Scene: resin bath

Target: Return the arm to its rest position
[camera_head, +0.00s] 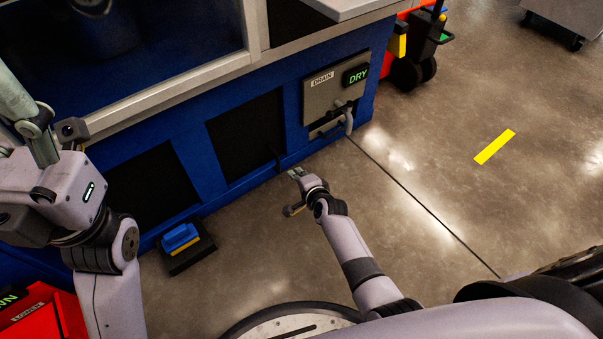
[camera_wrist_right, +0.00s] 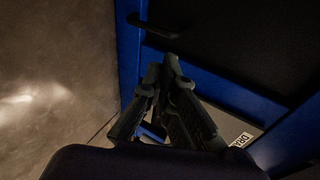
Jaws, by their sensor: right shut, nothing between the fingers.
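My right arm reaches out from the lower right in the head view. Its gripper (camera_head: 294,176) is low over the concrete floor, in front of the blue bath cabinet (camera_head: 295,128) and apart from the drain panel (camera_head: 318,99). In the right wrist view the two dark fingers of this gripper (camera_wrist_right: 163,68) come together at the tips, with nothing seen between them. My left arm is folded at the left edge of the head view. Parts of its gripper (camera_head: 42,148) show there, but its fingertips are not clear.
The drain panel has a grey lever (camera_head: 348,120) and a display (camera_head: 356,75) reading "DRY". A blue foot pedal (camera_head: 180,237) lies on the floor by the cabinet. A red box (camera_head: 40,315) is at lower left.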

